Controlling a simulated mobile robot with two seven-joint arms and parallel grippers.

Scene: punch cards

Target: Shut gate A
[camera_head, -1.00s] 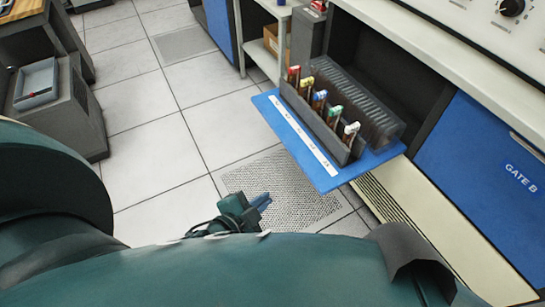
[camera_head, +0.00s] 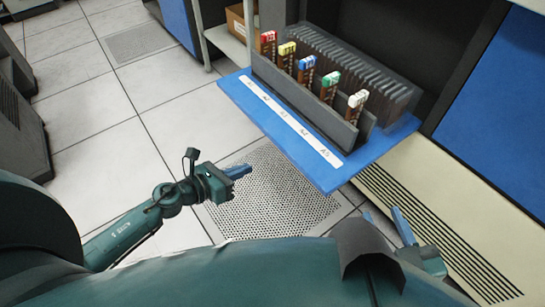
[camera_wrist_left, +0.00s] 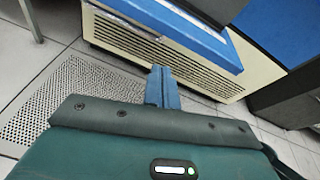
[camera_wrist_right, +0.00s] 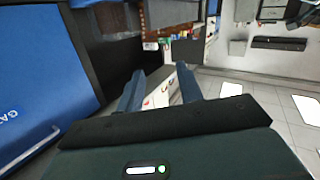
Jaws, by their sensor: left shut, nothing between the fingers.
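Gate A, judging by its place, is the blue flap (camera_head: 235,92) folded down flat below a dark cabinet opening in the head view. It carries a white label strip and a grey rack (camera_head: 300,98) of cards with red, yellow, blue, green and white tops. Its blue edge also shows in the left wrist view (camera_wrist_left: 185,32). My left gripper (camera_head: 240,171) is shut and empty, below and left of the flap, apart from it. My right gripper (camera_head: 388,222) is open and empty, low in front of the cream vent panel, below the flap's right corner.
A cream vented panel (camera_head: 430,215) lies below.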

